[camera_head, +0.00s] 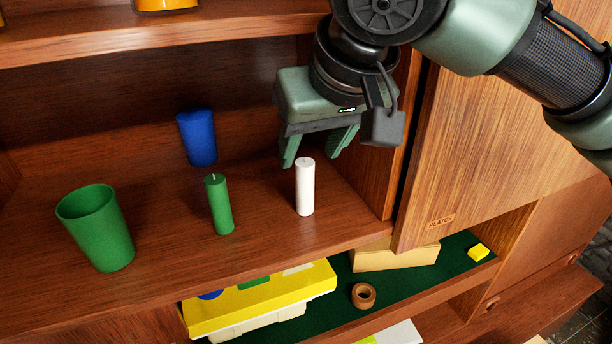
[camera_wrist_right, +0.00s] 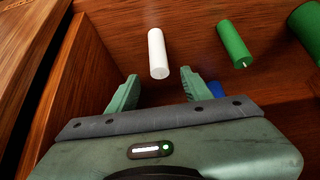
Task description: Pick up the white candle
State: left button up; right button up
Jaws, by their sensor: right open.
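The white candle (camera_head: 305,187) stands upright on the wooden shelf, near the right side wall of the compartment. My right gripper (camera_head: 318,158) is open and empty, with its green fingers just above and behind the candle in the head view. In the right wrist view the candle (camera_wrist_right: 157,54) shows beyond the fingertips of the gripper (camera_wrist_right: 160,84), in line with the gap between them. It appears apart from both fingers. My left gripper is not in view.
A green candle (camera_head: 219,205) stands left of the white one. A blue cup (camera_head: 197,138) and a green cup (camera_head: 97,228) are further left. A cabinet door (camera_head: 500,140) is at right. Below, a green-lined shelf (camera_head: 400,284) holds a yellow box (camera_head: 262,296) and a tape roll (camera_head: 363,295).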

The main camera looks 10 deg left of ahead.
aim_at(306, 163)
jog(key=shift+w+f, duration=0.1)
jog(key=shift+f, duration=0.1)
jog(key=p+x, duration=0.1)
jog(key=x, duration=0.2)
jog(key=shift+w+a+f, duration=0.1)
jog(key=shift+w+f, duration=0.05)
jog(key=shift+f, duration=0.1)
jog(key=shift+w+a+f, duration=0.2)
jog(key=shift+w+f, duration=0.05)
jog(key=shift+f, duration=0.2)
grip_shut()
